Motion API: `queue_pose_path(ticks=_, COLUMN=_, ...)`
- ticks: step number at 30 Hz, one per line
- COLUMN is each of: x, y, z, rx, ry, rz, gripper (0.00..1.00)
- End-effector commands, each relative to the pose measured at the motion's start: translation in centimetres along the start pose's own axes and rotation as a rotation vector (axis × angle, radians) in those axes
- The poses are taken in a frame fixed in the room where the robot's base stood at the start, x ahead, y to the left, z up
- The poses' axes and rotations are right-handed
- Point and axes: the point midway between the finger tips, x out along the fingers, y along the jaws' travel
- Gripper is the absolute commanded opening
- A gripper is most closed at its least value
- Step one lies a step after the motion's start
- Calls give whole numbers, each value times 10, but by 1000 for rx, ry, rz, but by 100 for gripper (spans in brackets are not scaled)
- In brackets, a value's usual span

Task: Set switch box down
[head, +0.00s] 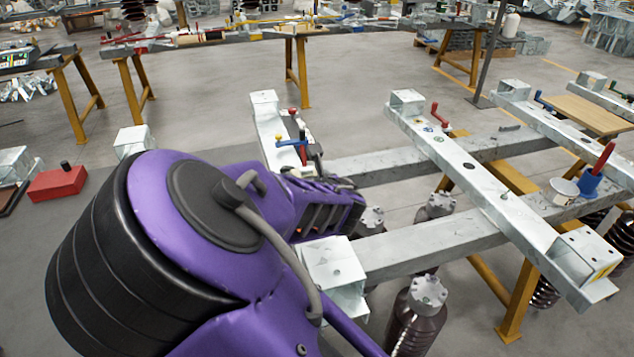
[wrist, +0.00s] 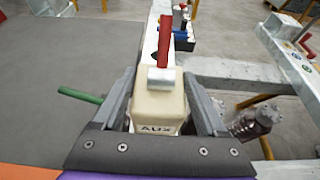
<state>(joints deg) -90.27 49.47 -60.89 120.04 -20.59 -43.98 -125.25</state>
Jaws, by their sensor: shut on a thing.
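The switch box (wrist: 158,108) is a cream block marked "AUX" in the wrist view, with a red lever (wrist: 167,42) on a light grey mount and a green handle (wrist: 80,95) at its left. My gripper (wrist: 162,90) is shut on it, one grey finger at each side. Beyond it runs a pale steel beam (wrist: 152,35). I cannot tell whether the box touches the beam or hangs above it. In the head view my purple arm hides the box and most of the gripper, near the beam's far part (head: 264,105).
A blue-and-yellow-handled switch (head: 293,143) stands on the near beam. Cross rails (head: 430,243) join it to a second beam (head: 480,185) with a red lever (head: 440,115). Dark insulators (head: 420,318) stand below. A red box (head: 57,183) is at left; grey floor lies between.

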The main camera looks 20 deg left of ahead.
Motion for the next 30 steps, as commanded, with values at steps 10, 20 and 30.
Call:
queue_pose_path(ticks=10, x=16, y=0, z=-38, rx=-1, ry=-1, rz=0, gripper=0)
queue_pose_path(ticks=20, x=17, y=0, z=-41, rx=-1, ry=1, rz=0, gripper=78)
queue_pose_path(ticks=30, x=16, y=0, z=-40, rx=-1, ry=1, rz=0, gripper=87)
